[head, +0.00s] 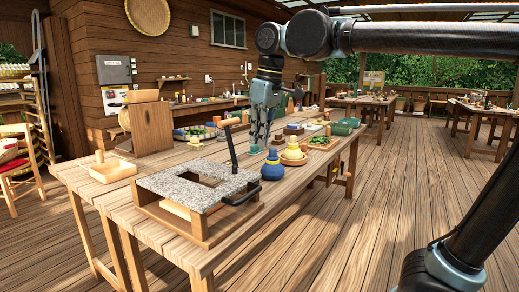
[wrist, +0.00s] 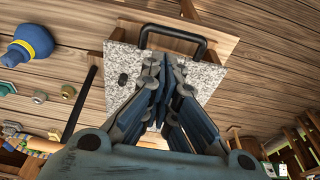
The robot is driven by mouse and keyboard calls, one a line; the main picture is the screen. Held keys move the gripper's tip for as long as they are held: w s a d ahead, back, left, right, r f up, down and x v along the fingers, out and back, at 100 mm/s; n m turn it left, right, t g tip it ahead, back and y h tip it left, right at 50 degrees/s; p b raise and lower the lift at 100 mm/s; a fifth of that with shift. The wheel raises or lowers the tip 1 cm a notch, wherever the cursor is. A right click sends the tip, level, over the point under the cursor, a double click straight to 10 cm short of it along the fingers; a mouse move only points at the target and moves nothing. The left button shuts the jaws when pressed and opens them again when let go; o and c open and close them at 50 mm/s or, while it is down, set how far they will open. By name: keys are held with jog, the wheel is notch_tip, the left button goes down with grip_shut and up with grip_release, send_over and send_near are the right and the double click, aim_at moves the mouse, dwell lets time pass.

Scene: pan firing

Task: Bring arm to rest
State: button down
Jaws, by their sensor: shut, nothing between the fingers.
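My gripper (head: 262,140) hangs pointing down from my arm above the table in the head view, near its far middle part. In the wrist view my gripper (wrist: 165,62) has its fingers together, with nothing held between them. The wooden table (head: 105,200) lies below it. A granite-topped stand (head: 165,185) with a square opening and a black handle stands at the near end of the table. The same granite top (wrist: 122,70) shows beyond the fingers in the wrist view, partly hidden by them.
A blue rounded object (head: 273,166) and a yellow one (head: 293,154) stand right of the granite stand. A wooden tray (head: 112,172) lies at the left. The deck floor (head: 400,190) at right is open.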

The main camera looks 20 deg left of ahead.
jog(key=w+d+f+m+t, duration=0.1)
jog(key=w+d+f+m, duration=0.2)
jog(key=w+d+f, duration=0.55)
jog(key=w+d+f+m, duration=0.3)
jog(key=d+f+m, duration=0.1)
jog(key=d, duration=1)
jog(key=s+d+f+m+h, duration=0.1)
jog(key=s+d+f+m, duration=0.2)
jog(key=d+f, duration=0.7)
jog(key=s+d+f+m+h, duration=0.1)
jog(key=s+d+f+m, duration=0.2)
jog(key=d+f, duration=0.7)
jog(key=shift+s+d+m+t, duration=0.35)
jog(key=shift+d+m, duration=0.35)
jog(key=shift+m, duration=0.4)
jog(key=shift+w+f, duration=0.1)
